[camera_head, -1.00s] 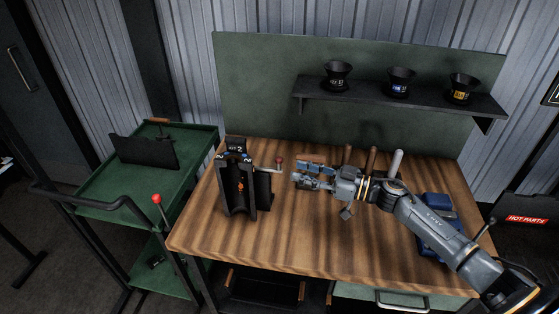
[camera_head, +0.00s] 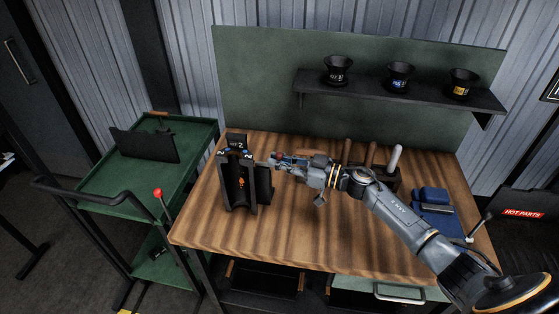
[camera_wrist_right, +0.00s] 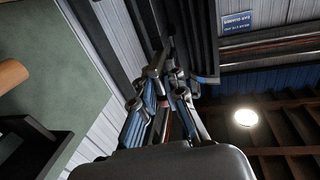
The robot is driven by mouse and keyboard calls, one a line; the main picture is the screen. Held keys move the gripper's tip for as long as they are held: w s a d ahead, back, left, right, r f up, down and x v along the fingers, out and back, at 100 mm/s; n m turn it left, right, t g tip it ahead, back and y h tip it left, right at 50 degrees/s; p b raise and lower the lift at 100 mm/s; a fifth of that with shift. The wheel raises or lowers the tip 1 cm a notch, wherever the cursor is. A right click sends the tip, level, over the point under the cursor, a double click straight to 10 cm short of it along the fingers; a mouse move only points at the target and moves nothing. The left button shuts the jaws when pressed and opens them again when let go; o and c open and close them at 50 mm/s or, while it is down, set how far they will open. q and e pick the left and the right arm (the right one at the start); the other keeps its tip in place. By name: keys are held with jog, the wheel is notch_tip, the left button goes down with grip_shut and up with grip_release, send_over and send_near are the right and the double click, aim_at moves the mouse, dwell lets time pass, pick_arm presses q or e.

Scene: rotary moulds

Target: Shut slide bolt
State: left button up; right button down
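The black split mould (camera_head: 240,185) stands upright on the left part of the wooden bench. My right gripper (camera_head: 272,163) is at the knob, close to the mould's right side. In the right wrist view its fingers (camera_wrist_right: 168,72) come together at the tips, in front of a dark surface. The knob does not show clearly there, so I cannot tell whether it is between the fingers or beside them. My left gripper is out of view.
A rack with upright handles (camera_head: 396,160) stands behind my right arm. A blue object (camera_head: 434,205) lies at the bench's right. A shelf (camera_head: 400,94) with black cups is above. A green cart (camera_head: 95,180) stands left. The bench front is clear.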

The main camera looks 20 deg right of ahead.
jog(key=shift+w+r, duration=0.1)
jog(key=shift+r, duration=0.05)
jog(key=shift+w+a+r, duration=0.1)
jog(key=shift+w+a, duration=0.05)
jog(key=shift+a, duration=0.2)
jog(key=shift+p+x, duration=0.55)
jog(key=shift+x, duration=0.6)
jog(key=shift+a, duration=0.2)
jog(key=c, duration=1.4)
grip_release()
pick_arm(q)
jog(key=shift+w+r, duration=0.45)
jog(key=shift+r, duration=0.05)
pick_arm(e)
jog(key=shift+a, duration=0.1)
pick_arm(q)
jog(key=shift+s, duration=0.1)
pick_arm(e)
jog(key=v, duration=1.2)
